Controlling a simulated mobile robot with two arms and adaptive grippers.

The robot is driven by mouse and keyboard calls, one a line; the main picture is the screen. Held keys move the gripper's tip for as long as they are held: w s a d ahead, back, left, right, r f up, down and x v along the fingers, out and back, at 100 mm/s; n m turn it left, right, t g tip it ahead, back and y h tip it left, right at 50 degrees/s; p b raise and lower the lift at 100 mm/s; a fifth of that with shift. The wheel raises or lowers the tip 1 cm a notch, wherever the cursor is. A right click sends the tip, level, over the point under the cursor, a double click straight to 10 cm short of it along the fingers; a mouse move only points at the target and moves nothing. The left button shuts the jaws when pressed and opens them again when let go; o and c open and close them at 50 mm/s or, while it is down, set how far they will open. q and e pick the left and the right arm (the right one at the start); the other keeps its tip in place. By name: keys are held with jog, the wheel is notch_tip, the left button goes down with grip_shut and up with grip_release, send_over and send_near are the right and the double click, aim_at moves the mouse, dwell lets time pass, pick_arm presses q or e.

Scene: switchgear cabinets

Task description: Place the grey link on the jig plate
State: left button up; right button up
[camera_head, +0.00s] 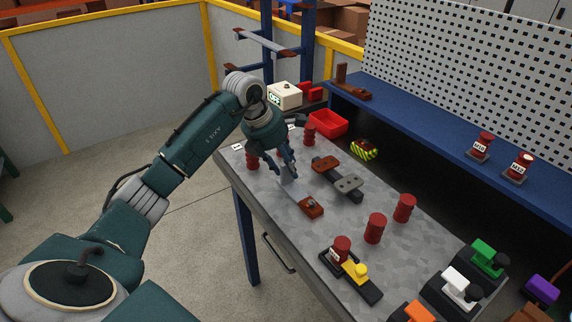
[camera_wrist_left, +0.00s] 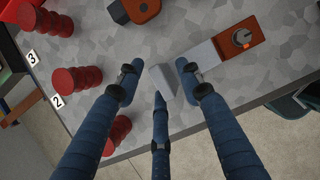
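My left gripper (camera_head: 287,168) points down over the near left part of the bench. In the left wrist view its fingers (camera_wrist_left: 158,80) surround a light grey upright piece (camera_wrist_left: 163,82). Gaps show beside the outer fingertips, and I cannot tell whether the fingers press on it. A flat grey strip (camera_wrist_left: 204,55) joins a brown block with a knob (camera_wrist_left: 238,40), which lies on the bench (camera_head: 311,206) in the head view. Right of the gripper, a dark plate (camera_head: 337,179) carries a brown holed piece (camera_head: 325,165) and a grey holed piece (camera_head: 349,183). My right gripper is not in view.
Red ribbed cylinders (camera_head: 375,228) stand around the bench (camera_head: 285,222). A red bin (camera_head: 328,123) and a yellow-black striped object (camera_head: 364,148) are at the back. A yellow-handled fixture (camera_head: 361,271) and coloured switches (camera_head: 487,257) occupy the front right.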

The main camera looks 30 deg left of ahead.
pick_arm(q)
jog(key=shift+a+r, duration=0.15)
jog(key=shift+r, duration=0.4)
jog(key=b+v, duration=0.1)
jog(key=v, duration=1)
jog(key=shift+s+b, duration=0.2)
jog(key=shift+b, duration=0.15)
